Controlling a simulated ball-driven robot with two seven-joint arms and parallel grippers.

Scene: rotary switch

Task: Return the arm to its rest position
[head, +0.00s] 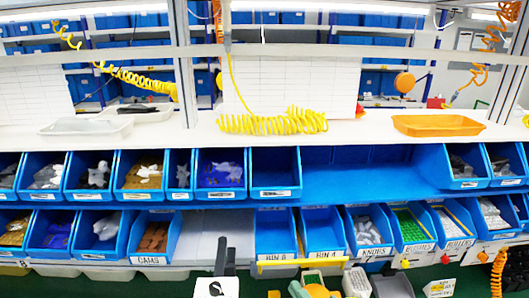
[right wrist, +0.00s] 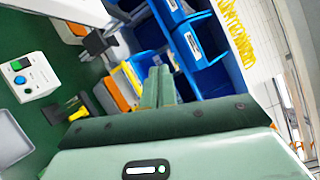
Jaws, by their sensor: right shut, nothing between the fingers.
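My right gripper (head: 306,289) is at the bottom edge of the head view, only partly in frame, below the yellow-edged bins. In the right wrist view its two green fingers (right wrist: 159,78) are together, with nothing seen between them. A white box (right wrist: 30,76) with a blue round knob and a green button is at the left of the right wrist view, well apart from the fingers. My left gripper cannot be made out in either view.
Blue bins (head: 360,228) stand in two rows ahead. A yellow bar (head: 302,261) runs along two lower bins. A black upright part (head: 222,258) stands left of my right gripper. An orange tray (head: 438,125) lies on the white shelf. Green surface shows at lower right.

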